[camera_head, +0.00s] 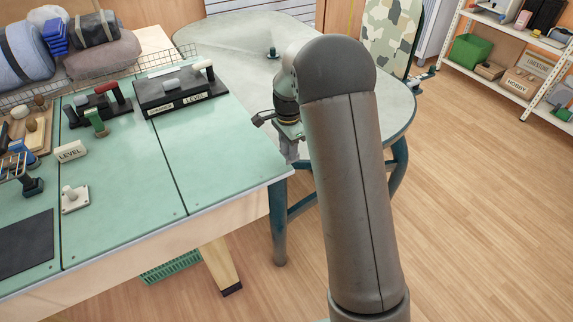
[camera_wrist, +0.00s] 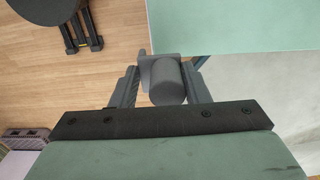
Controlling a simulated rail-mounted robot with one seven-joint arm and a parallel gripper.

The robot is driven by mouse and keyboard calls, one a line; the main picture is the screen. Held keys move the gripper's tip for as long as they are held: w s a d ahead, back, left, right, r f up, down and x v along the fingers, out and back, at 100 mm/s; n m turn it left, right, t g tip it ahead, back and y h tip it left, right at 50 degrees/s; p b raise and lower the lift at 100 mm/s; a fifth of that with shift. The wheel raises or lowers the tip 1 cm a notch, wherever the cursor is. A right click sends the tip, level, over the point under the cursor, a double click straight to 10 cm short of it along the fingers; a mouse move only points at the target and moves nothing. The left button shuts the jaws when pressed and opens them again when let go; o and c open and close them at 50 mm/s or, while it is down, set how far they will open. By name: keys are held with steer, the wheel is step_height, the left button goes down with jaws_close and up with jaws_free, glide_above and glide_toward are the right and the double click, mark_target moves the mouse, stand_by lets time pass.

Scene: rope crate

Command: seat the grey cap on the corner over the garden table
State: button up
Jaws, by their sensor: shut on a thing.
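The grey cap, a rounded grey piece with a flat flange, sits between the fingers of my gripper (camera_wrist: 163,88) in the wrist view; its rounded body (camera_wrist: 170,82) faces the camera. In the head view my gripper (camera_head: 291,150) points down by the near right corner of the green workbench (camera_head: 225,185), on the garden table side. In the wrist view the bench corner (camera_wrist: 165,38) lies just beyond the cap's flange. I cannot tell whether cap and corner touch. The garden table (camera_head: 225,40) stands behind and right of the bench, its top lower. My forearm hides part of it.
A black rack marked LEVEL (camera_head: 182,92) stands at the bench's back edge. A white plate with a knob (camera_head: 75,198) and several tools lie further left. The bench top near the corner is bare. Open wooden floor (camera_head: 480,220) lies to the right.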

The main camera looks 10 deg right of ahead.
mark_target(288, 167)
steer(key=shift+f+b, duration=0.95)
steer(key=shift+f, duration=0.7)
steer(key=shift+f+b, duration=0.8)
steer(key=shift+f, duration=0.5)
stand_by(0.5)
steer(key=o, duration=1.3)
steer(key=shift+c, duration=0.2)
steer(key=shift+r, duration=0.15)
step_height(288, 167, up, 16)
steer(key=shift+r, duration=0.6)
